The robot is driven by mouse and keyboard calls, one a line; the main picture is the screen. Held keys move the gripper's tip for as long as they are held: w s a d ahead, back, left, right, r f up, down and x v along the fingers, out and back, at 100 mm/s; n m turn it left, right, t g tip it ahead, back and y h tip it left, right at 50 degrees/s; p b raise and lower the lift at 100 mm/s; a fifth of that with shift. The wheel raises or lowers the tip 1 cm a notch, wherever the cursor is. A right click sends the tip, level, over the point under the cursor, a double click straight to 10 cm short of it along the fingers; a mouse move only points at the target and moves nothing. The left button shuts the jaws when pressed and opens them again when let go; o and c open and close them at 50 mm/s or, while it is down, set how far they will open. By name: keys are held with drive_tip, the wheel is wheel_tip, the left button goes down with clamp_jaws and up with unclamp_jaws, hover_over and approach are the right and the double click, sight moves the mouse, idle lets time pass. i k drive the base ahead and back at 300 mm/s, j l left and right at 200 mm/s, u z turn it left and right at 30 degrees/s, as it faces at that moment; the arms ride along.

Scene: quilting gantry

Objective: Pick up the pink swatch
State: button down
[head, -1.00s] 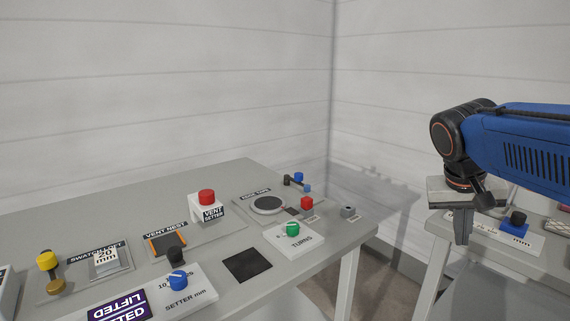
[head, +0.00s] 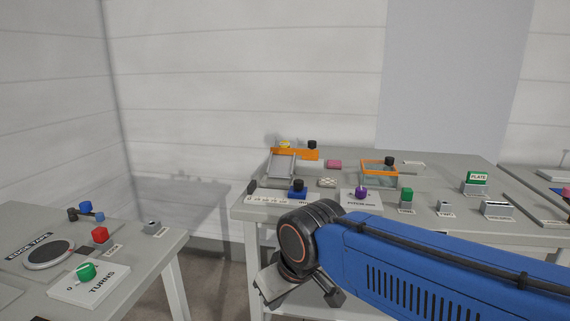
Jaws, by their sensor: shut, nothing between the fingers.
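A small pink block (head: 334,164), which looks like the pink swatch, lies flat on the grey table in the middle of the head view, between an orange-edged ramp and an orange-framed clear box. A pink piece also shows at the far right edge (head: 566,191), cut off by the frame. My gripper (head: 272,292) is low in front of this table's left front corner, nearer to me and apart from the pink block. It looks shut and empty, with its fingers partly hidden by my wrist.
The orange-edged ramp (head: 282,165) and orange-framed box (head: 379,174) flank the pink block. Blue (head: 297,193), purple (head: 361,193) and green (head: 406,196) controls line the table's front. A second table (head: 140,262) stands at left, with a floor gap between.

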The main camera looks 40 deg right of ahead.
sight(331, 164)
drive_tip(key=l+z, duration=0.1)
drive_tip(key=z, duration=0.65)
drive_tip(key=l+z, duration=0.15)
drive_tip(key=z, duration=0.2)
